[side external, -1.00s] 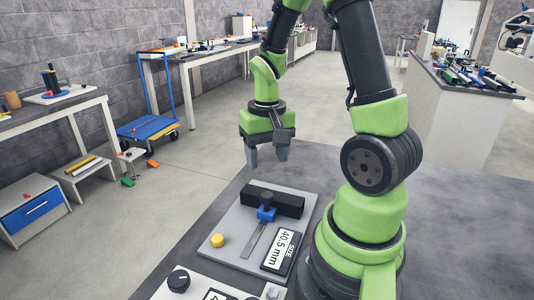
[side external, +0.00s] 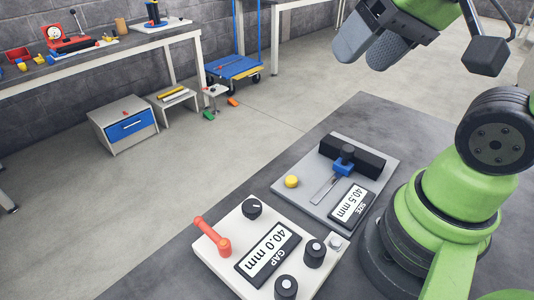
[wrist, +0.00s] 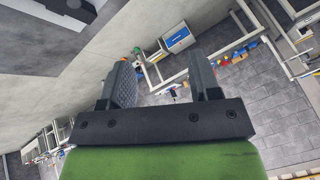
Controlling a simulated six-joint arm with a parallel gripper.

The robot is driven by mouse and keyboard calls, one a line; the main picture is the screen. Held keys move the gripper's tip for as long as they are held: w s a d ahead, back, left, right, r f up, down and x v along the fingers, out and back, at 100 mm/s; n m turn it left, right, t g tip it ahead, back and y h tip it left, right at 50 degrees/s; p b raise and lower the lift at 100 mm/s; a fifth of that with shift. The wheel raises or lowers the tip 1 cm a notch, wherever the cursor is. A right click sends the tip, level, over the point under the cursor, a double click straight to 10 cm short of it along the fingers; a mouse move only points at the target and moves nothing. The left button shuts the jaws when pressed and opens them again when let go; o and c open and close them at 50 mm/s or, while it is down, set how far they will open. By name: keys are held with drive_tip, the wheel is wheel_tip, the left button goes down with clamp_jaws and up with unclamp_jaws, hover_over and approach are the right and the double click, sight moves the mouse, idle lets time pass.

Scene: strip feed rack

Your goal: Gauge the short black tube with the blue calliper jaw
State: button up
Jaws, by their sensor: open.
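The blue calliper jaw (side external: 343,166) sits on a slide on a grey plate (side external: 310,190), against a long black block (side external: 368,160). The plate's SIZE display (side external: 351,203) reads 40.5 mm. I cannot make out a separate short black tube in either view. My gripper (side external: 368,48) is open, high in the side view and well apart from the plate. In the wrist view my gripper (wrist: 160,65) has nothing between its fingers, with floor and distant furniture beyond.
A white panel (side external: 225,250) in front carries an orange lever (side external: 212,235), black knobs and a GAP display (side external: 268,252) reading 40.0 mm. A yellow button (side external: 291,181) is on the grey plate. Bare dark tabletop (side external: 365,115) lies behind the plate. A blue-drawer cabinet (side external: 125,125) stands on the floor.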

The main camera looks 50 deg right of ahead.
drive_tip(key=shift+s+a+r+n+t+y, duration=0.4)
drive_tip(key=shift+s+a+r+t, duration=0.15)
drive_tip(key=shift+s+a, duration=0.3)
drive_tip(key=shift+d, duration=0.1)
drive_tip(key=shift+c, duration=0.2)
idle(2.7)
